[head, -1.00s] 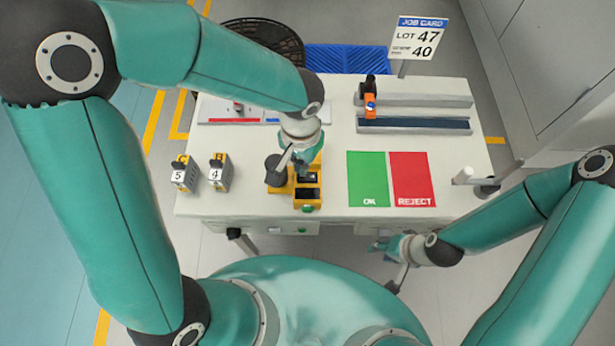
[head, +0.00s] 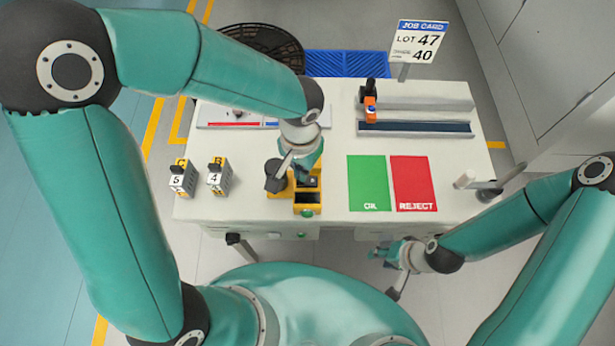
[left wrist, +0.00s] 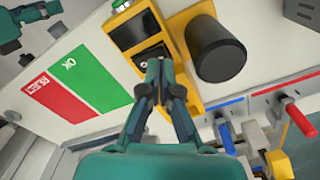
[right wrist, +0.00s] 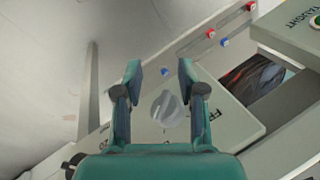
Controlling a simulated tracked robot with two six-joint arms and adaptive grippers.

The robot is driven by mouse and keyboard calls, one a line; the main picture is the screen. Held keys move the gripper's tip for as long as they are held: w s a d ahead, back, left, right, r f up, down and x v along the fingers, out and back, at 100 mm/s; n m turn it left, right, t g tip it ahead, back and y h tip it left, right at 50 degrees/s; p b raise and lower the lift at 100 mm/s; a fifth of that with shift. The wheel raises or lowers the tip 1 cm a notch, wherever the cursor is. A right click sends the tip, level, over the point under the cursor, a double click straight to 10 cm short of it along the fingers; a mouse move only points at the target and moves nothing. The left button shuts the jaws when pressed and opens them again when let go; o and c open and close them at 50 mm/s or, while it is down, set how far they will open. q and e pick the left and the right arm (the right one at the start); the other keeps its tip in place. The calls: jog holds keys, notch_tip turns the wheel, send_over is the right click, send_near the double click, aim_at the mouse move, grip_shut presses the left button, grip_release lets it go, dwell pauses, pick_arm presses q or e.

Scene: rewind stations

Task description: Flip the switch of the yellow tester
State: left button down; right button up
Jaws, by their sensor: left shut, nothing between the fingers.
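The yellow tester (head: 307,211) stands near the front edge of the white table, with dark recesses on top and a green button at its front. In the left wrist view the tester (left wrist: 178,24) has a black cylinder (left wrist: 216,50) beside the recesses. My left gripper (head: 303,174) is over the tester's rear part. Its fingertips (left wrist: 160,64) are together and empty, at or just above the dark area; I cannot tell if they touch. The switch cannot be made out clearly. My right gripper (head: 378,252) is open and empty in front of the table; its fingers (right wrist: 160,68) stand apart.
An orange-and-black item (head: 370,107) stands at the rack behind.

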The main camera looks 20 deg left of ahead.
pick_arm(q)
jog(key=shift+f+b, duration=1.15)
dwell(0.9)
jog(key=shift+r, duration=0.15)
jog(key=shift+r+p, duration=2.55)
jog(key=shift+r, duration=0.9)
jog(key=shift+f, duration=0.1)
